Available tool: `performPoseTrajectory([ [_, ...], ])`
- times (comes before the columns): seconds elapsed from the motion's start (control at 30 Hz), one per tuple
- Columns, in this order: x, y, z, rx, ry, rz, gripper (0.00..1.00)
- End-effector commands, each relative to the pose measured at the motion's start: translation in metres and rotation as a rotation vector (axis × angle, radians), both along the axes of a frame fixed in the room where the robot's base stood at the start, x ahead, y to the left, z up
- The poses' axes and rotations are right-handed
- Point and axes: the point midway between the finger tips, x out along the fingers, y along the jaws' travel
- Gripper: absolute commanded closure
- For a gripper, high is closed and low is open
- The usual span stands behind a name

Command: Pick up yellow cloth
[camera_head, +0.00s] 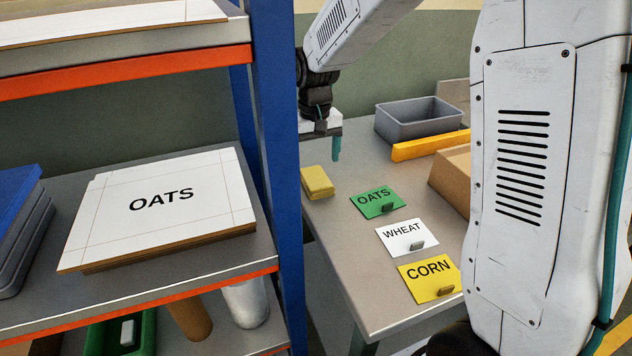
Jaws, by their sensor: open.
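A folded yellow cloth (317,182) lies on the grey table (365,290), near its left edge beside the blue shelf post. My gripper (328,142) is above and behind the cloth, apart from it. A teal finger points down, and the post hides part of the gripper's left side. My gripper is open, and I see nothing held in it.
Green OATS (378,201), white WHEAT (402,238) and yellow CORN (428,279) cards lie right of the cloth. A blue post (276,150) borders the left.

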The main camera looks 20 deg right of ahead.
Motion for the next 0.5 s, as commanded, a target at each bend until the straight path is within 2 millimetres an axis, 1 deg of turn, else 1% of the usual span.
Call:
performPoseTrajectory([
  [0.2,-0.002,-0.002,-0.032,0.000,0.004,0.000,0.15],
  [0.3,-0.002,-0.002,-0.044,0.000,0.002,0.000,0.15],
  [0.4,-0.002,-0.002,-0.051,0.000,0.001,0.000,0.15],
  [0.5,-0.002,-0.002,-0.053,0.000,0.000,0.000,0.15],
])
